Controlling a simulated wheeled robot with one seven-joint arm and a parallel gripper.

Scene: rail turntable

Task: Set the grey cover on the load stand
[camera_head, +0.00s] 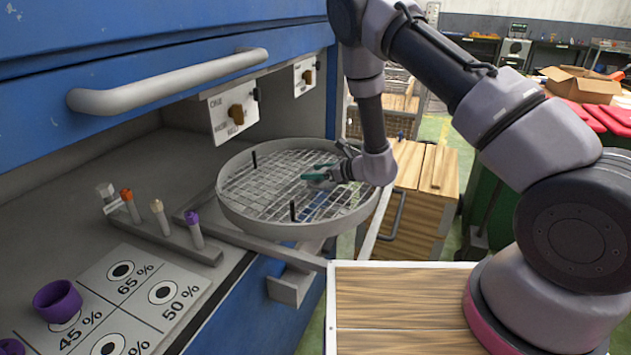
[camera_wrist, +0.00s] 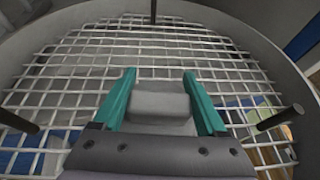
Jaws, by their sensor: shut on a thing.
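My gripper (camera_head: 318,177) is over the round tray (camera_head: 262,228) with a wire mesh floor. In the wrist view, the two teal fingers of my gripper (camera_wrist: 160,98) are closed on a grey block-like piece (camera_wrist: 160,103), which looks like the grey cover. The piece is over the mesh; I cannot tell whether it touches it. Black upright pins stand inside the tray rim, one at the front (camera_head: 293,210) and one at the back left (camera_head: 254,160). Which part is the load stand is not clear from these views.
A blue cabinet with a grey bar handle (camera_head: 170,85) overhangs the left. On the grey counter, a rail holds several coloured-top pegs (camera_head: 195,228). A purple cup (camera_head: 57,300) sits on a percentage board (camera_head: 125,315). A wooden-topped surface (camera_head: 395,310) lies at the front.

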